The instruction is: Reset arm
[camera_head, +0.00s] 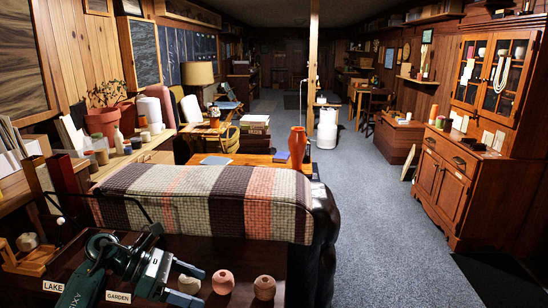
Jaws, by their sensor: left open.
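My left arm comes in from the lower left. My left gripper (190,283) has pale fingertips spread apart and pointing right, over the dark brown surface (243,265) in front of the sofa back. A small pale shape shows near the fingertips, and I cannot tell whether it is a separate object. Two pinkish round pieces with a hole in the top, one (222,281) and another (264,287), stand just right of the gripper, apart from it. My right gripper is not in view.
A striped blanket (205,200) covers the sofa back just beyond the gripper. Blue-grey carpet (375,220) is open toward a wooden cabinet (445,180) at right.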

